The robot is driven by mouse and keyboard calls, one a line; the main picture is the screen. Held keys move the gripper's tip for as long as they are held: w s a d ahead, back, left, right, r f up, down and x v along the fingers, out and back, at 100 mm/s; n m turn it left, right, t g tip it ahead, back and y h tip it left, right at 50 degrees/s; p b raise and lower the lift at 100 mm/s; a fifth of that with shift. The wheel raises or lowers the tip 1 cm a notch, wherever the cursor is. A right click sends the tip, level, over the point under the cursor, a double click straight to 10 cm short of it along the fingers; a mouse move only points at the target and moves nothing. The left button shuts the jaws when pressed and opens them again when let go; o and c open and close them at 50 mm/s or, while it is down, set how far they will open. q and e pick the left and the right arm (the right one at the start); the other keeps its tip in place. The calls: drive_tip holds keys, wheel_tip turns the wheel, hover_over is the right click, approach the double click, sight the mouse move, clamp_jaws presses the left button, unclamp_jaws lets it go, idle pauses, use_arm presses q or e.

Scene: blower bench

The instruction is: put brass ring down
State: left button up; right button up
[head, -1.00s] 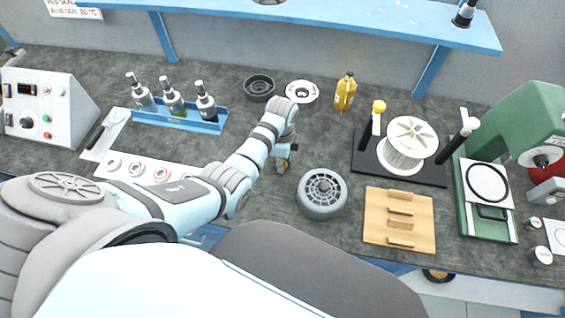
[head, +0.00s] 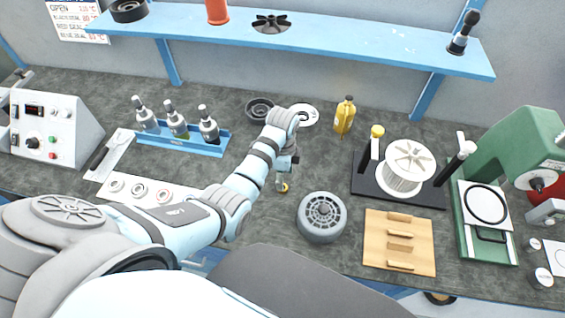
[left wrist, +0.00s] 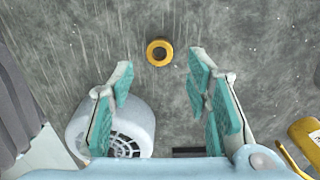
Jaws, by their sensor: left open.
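The brass ring (left wrist: 159,53) lies flat on the dark grey bench top, with nothing touching it in the left wrist view. In the head view it shows as a small yellow spot (head: 284,188) just below my left gripper (head: 282,178). My left gripper is open and empty, its teal-padded fingers (left wrist: 160,75) spread wide apart above the bench. The ring appears beyond the gap between the fingertips. My right gripper is not in view.
A grey round motor housing (head: 322,218) stands close to the right of the ring. A wooden slotted block (head: 400,242) and a spool stand (head: 404,168) are farther right. A yellow bottle (head: 344,115), a dark round part (head: 260,109) and a blue bottle rack (head: 180,140) stand behind.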

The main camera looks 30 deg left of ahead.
use_arm(q)
wheel_tip(320, 180, up, 8)
drive_tip(key=shift+f+p, duration=0.25)
drive_tip(key=shift+p, duration=0.1)
